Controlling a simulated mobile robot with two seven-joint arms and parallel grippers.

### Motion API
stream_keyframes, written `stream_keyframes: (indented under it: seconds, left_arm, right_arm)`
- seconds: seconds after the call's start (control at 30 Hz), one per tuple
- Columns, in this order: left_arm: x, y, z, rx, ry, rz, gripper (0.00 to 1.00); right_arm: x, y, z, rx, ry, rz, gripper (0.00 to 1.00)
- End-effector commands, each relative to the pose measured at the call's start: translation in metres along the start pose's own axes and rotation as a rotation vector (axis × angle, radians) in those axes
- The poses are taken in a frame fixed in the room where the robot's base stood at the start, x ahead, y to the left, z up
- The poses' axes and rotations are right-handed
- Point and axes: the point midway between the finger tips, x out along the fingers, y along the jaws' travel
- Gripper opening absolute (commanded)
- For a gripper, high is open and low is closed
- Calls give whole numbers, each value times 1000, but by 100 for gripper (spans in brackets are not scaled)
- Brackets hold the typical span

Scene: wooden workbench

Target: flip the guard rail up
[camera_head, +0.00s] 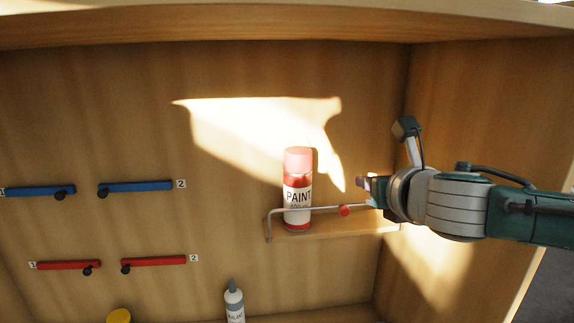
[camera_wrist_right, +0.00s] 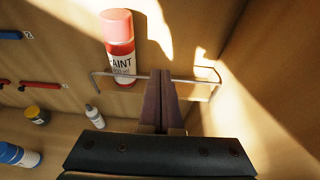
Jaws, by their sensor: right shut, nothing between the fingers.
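The guard rail (camera_head: 320,208) is a thin grey bar that runs level in front of the red-and-white paint can (camera_head: 297,190), above the small shelf (camera_head: 330,229). Its left end bends down to the shelf's front edge. A red knob (camera_head: 344,210) sits on the bar. In the right wrist view the rail (camera_wrist_right: 198,80) crosses behind my fingertips; the knob is not visible there. My right gripper (camera_head: 368,190) is at the rail's right part, right of the knob; it is shut and empty (camera_wrist_right: 161,74). Contact with the rail cannot be told. My left gripper is out of view.
The cabinet's right wall (camera_head: 480,110) is close to my right arm. Blue handles (camera_head: 135,187) and red handles (camera_head: 155,261) are on the back panel at left. A white bottle (camera_head: 234,303) stands below the shelf.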

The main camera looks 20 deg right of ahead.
Motion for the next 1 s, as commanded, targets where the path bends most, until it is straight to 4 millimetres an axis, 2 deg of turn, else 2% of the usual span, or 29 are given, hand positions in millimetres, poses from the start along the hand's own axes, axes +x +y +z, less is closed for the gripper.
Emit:
stream_keyframes:
  seconds: [0.2, 0.63, 0.73, 0.77, 0.87, 0.97, 1.0]
  left_arm:
    - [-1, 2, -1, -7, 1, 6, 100]
    - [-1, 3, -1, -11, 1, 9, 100]
    - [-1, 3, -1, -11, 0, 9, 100]
    - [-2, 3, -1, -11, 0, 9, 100]
    - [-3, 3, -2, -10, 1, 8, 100]
    - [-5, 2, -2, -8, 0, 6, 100]
    - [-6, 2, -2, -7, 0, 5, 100]
  right_arm:
    - [-7, 0, 9, -1, 2, 0, 0]
    - [-7, 0, 9, 0, 2, 1, 0]
    - [-11, 7, 2, 50, 17, 5, 0]
    - [-14, 12, -3, 96, 30, 8, 0]
    - [-39, 36, -35, 385, 116, 1, 0]
    - [-84, 62, -78, 852, 259, -77, 0]
    - [-106, 69, -95, 1063, 321, -141, 0]
